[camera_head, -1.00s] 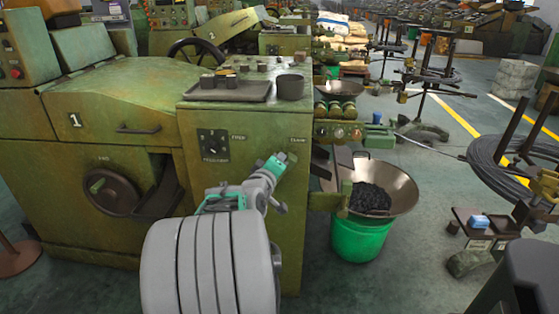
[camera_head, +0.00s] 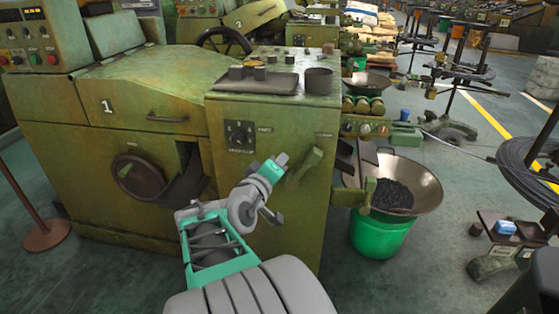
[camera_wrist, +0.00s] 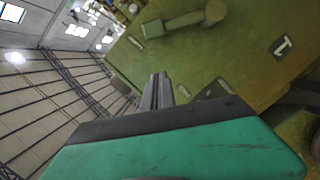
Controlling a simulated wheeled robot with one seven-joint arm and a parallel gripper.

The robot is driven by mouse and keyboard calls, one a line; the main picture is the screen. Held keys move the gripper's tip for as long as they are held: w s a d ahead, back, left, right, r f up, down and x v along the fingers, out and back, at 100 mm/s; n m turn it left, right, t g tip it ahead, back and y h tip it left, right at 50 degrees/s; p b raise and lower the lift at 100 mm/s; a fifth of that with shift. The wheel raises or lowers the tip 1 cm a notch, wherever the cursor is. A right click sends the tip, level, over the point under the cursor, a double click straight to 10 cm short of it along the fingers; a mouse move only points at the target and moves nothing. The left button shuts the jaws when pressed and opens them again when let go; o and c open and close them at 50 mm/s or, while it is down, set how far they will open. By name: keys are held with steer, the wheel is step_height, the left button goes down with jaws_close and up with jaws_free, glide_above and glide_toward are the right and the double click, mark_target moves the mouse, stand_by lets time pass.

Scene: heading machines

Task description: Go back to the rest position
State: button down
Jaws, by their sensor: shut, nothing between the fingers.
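My gripper (camera_head: 281,160) is in front of the green machine (camera_head: 262,205) marked 1, close to the lever (camera_head: 304,167) on its front panel. In the picture it lies just left of the lever; I cannot tell the exact gap. In the wrist view the grey fingers (camera_wrist: 157,92) are together with nothing between them. The lever also shows in the wrist view (camera_wrist: 180,25), ahead of the fingers and apart from them. My arm comes up from the bottom of the head view.
A tray (camera_head: 254,84) with small parts and a dark cup (camera_head: 319,80) stand on the machine's top. A metal bowl (camera_head: 424,180) of dark pieces sits over a green bucket (camera_head: 379,236) at right. A post base (camera_head: 47,235) stands left. Floor at lower left is clear.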

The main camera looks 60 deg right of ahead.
stand_by(0.3)
steer(key=w+a+r+n+t+y+p, duration=0.15)
steer(key=w+a+y+p, duration=0.25)
steer(key=w+a+p, duration=0.4)
steer(key=w+a+r+t+y+p, duration=0.3)
steer(key=w+a+y+p, duration=0.2)
steer(key=a, duration=0.5)
steer(key=s+a+r+n+g+y+p, duration=0.1)
steer(key=a+p, duration=0.4)
steer(key=a, duration=0.8)
steer(key=s+a+r+n+g+y+p, duration=0.2)
steer(key=s+a+r+n+y+p, duration=0.1)
steer(key=a, duration=1)
steer(key=r+y+p, duration=0.1)
steer(key=y+p, duration=0.1)
steer(key=y, duration=0.1)
steer(key=shift+y, duration=0.3)
